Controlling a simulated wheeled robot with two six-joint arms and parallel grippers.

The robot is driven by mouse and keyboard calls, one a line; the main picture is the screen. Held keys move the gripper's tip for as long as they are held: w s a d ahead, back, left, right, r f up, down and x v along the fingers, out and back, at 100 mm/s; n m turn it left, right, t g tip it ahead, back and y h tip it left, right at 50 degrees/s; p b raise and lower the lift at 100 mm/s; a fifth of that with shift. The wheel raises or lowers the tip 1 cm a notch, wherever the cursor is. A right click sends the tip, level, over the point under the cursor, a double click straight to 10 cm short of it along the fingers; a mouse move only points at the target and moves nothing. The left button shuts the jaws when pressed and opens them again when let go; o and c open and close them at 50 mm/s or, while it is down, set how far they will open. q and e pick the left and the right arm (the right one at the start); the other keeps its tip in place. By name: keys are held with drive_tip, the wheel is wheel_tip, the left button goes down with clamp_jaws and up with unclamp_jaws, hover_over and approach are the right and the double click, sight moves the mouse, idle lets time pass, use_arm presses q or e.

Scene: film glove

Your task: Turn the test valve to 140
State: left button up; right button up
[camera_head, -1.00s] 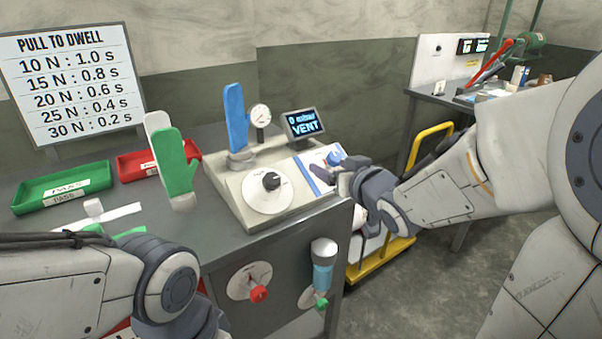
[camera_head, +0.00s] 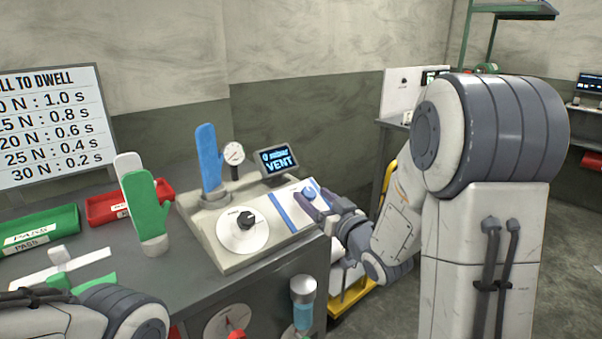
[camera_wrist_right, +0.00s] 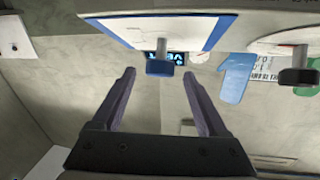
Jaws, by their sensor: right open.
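The test console (camera_head: 212,239) on the bench has a black knob (camera_head: 246,219) on a white dial disc (camera_head: 236,243). To its right, a blue knob (camera_head: 309,193) stands on a blue-edged white plate (camera_head: 284,211). Which knob is the test valve is not readable. My right gripper (camera_head: 314,203) is open and empty by the blue knob. In the right wrist view the blue knob (camera_wrist_right: 160,67) shows ahead, between the open fingers; contact is not visible. The black knob (camera_wrist_right: 298,76) is to the right there. My left gripper is not in view.
A small screen (camera_head: 277,160) reads 0 mbar VENT. A blue glove (camera_head: 210,157) and a gauge (camera_head: 234,153) stand at the console's back. A green glove (camera_head: 146,207), a green tray (camera_head: 40,230) and a red tray (camera_head: 104,207) are to its left.

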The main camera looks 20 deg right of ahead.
sight(305, 189)
drive_tip(key=w+p, duration=0.1)
drive_tip(key=p, duration=0.2)
drive_tip(key=shift+a+r, duration=0.1)
drive_tip(key=shift+r, duration=0.1)
drive_tip(key=w, duration=0.4)
drive_tip(key=shift+a+f+p, duration=0.3)
drive_tip(key=shift+p, duration=0.05)
drive_tip(key=shift+w+a, duration=0.1)
drive_tip(key=shift+w, duration=0.55)
clamp_jaws()
